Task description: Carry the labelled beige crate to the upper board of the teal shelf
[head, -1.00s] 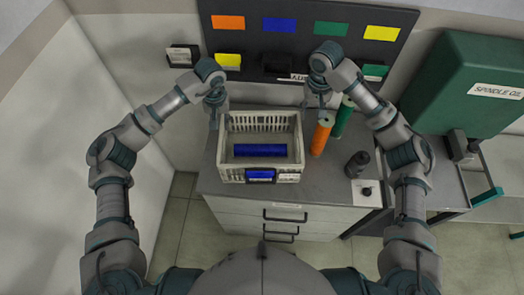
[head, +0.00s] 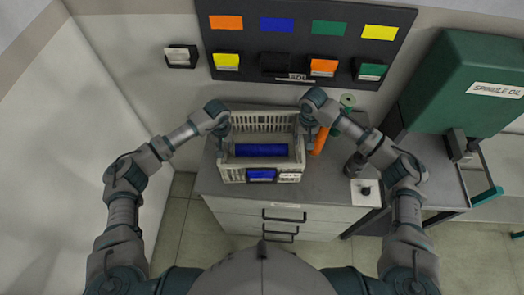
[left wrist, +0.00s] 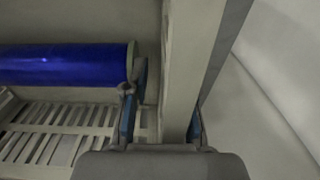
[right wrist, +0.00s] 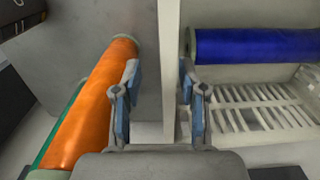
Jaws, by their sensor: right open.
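The beige crate (head: 232,174) stands on the grey top of a drawer cabinet. It has a blue card and a white label on its front and a blue roll (head: 261,150) inside. My left gripper (head: 222,140) is at its left wall; in the left wrist view its open fingers (left wrist: 162,115) straddle that wall (left wrist: 180,60), with a gap on the inner side. My right gripper (head: 308,138) is at the right wall; in the right wrist view its open fingers (right wrist: 160,95) are either side of that wall (right wrist: 168,50).
An orange roll (head: 320,141) stands close beside my right gripper, with a green roll (head: 347,101) behind it. A dark bottle (head: 354,165) is further right. A board (head: 350,50) with coloured cards is at the back. A green spindle oil tank (head: 460,85) stands at right.

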